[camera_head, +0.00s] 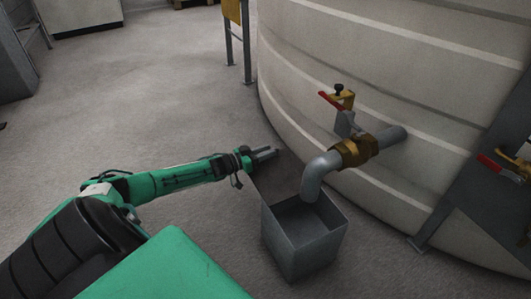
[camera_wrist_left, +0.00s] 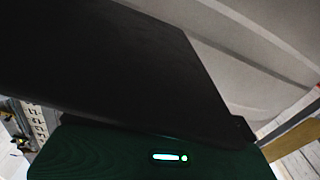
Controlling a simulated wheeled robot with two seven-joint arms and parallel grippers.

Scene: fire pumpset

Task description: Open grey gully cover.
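The grey gully (camera_head: 303,246) is a square open-topped box on the floor in the head view. Its inside shows, with a bent grey pipe (camera_head: 318,175) reaching down into it. My left gripper (camera_head: 266,154) is just beyond the box's far left corner, near the tank's foot. Its fingers are small and dark, and their gap is unclear. In the left wrist view a large dark flat panel (camera_wrist_left: 120,65) fills the upper left, close to the camera, and hides the fingertips. It may be the gully cover, but I cannot tell. My right gripper is out of view.
A large pale ribbed tank (camera_head: 360,60) stands behind the gully. A brass valve (camera_head: 356,150) with a red handle (camera_head: 331,101) sits on the pipe above. A second red-handled valve (camera_head: 513,168) is at the right edge. The floor (camera_head: 150,90) at left is clear.

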